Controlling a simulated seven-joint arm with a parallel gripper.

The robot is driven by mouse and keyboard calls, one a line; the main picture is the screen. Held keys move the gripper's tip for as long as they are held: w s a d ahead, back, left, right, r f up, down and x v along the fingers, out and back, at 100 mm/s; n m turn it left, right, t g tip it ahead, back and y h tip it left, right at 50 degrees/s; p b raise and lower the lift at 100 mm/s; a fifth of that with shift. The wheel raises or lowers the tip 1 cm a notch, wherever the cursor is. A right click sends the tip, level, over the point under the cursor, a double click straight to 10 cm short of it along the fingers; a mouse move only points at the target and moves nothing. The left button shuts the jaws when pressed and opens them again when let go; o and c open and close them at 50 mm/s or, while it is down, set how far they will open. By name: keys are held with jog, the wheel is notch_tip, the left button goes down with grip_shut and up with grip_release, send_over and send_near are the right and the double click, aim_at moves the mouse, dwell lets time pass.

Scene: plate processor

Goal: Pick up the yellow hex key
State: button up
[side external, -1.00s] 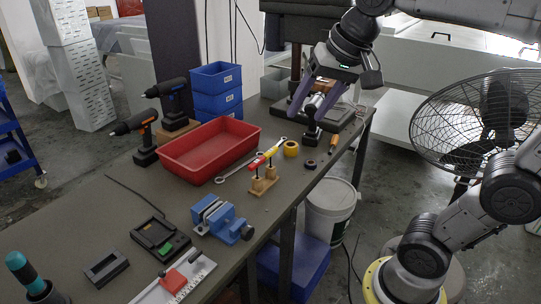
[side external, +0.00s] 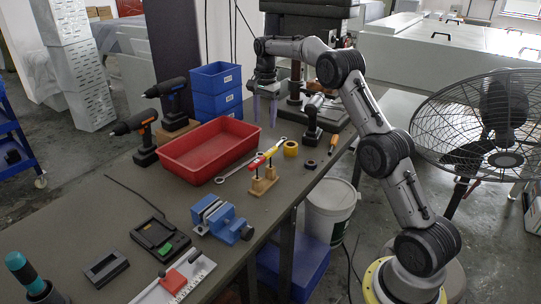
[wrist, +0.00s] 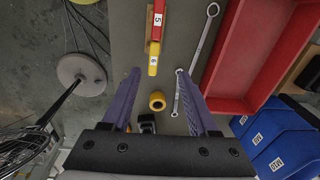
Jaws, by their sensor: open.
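The yellow hex key (side external: 271,153) lies across the top of a small wooden stand (side external: 263,184), beside a red piece (side external: 256,163). In the wrist view the yellow hex key (wrist: 153,62) carries a label "6", and the red piece (wrist: 157,19) carries a "5". My gripper (side external: 265,110) is open and empty, fingers pointing down, high behind the stand near the blue bins. In the wrist view the purple fingers of my gripper (wrist: 156,75) are spread wide, with the yellow key's end between and below their tips.
A yellow roll (side external: 291,148) stands right of the hex key stand. A wrench (side external: 236,170) lies left of it, next to a red tray (side external: 208,150). A blue vise (side external: 221,220) is in front. Blue bins (side external: 216,92) are stacked behind the tray.

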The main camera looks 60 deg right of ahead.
send_over(270, 152)
jog(key=shift+g, duration=0.3)
notch_tip(270, 152, down, 5)
jog(key=shift+s+r, duration=0.1)
jog(key=shift+r, duration=0.05)
notch_tip(270, 152, down, 7)
jog(key=shift+r, duration=0.15)
jog(key=shift+w+d+f, duration=0.1)
jog(key=shift+w+f, duration=0.05)
jog(key=shift+f, duration=1.35)
jog(key=shift+w+f, duration=0.15)
jog(key=shift+f, duration=1.3)
grip_shut()
